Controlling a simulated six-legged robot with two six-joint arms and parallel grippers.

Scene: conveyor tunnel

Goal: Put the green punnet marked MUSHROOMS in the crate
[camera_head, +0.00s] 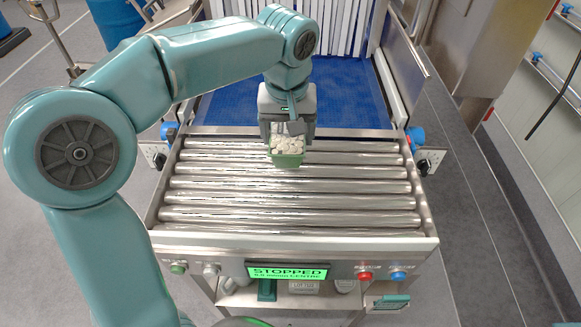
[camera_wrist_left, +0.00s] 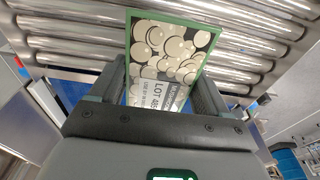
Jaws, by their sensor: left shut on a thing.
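The green punnet (camera_head: 287,158), with a print of pale mushrooms on its top, is at the far end of the steel rollers. My left gripper (camera_head: 287,129) reaches it from the far side and is shut on it. In the left wrist view the punnet (camera_wrist_left: 170,48) sits between the two fingers (camera_wrist_left: 160,95), and its label with "LOT" shows partly. I cannot tell whether it touches the rollers or hangs just above them. No crate can be made out in either view. My right gripper is not in view.
Steel rollers (camera_head: 290,200) lie in front, mostly bare. Behind them is a blue belt (camera_head: 345,95) leading to a white strip curtain (camera_head: 345,22). The front panel's display (camera_head: 290,272) reads STOPPED, with buttons beside it. Small items sit on a shelf (camera_head: 245,300) below.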

